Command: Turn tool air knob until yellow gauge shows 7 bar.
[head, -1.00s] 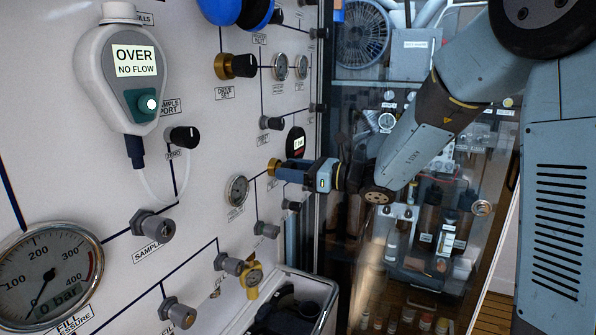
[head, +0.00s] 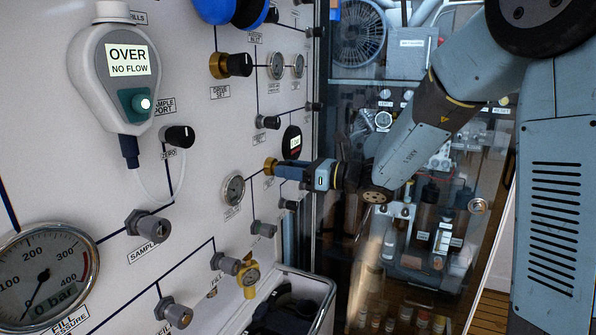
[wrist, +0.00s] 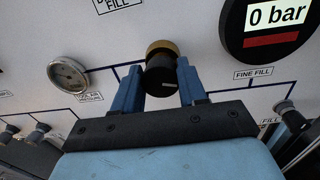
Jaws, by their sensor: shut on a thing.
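My gripper (head: 288,172) is at the panel, shut on a black knob with a brass collar. In the wrist view the black knob (wrist: 161,80) sits between the two blue fingers of my gripper (wrist: 159,72). The knob's own label is not in view. A small round dial gauge (wrist: 69,73) is left of the knob, its label too small to read surely; it also shows in the head view (head: 233,188). A round black digital gauge (wrist: 272,25) upper right of the knob reads 0 bar.
The panel carries another black knob with a brass collar (head: 232,65), a tester reading OVER NO FLOW (head: 127,60), several grey fittings and a large fill pressure gauge (head: 45,275) reading 0 bar. An open bin (head: 325,290) is below. A glass-fronted cabinet (head: 410,170) is to the right.

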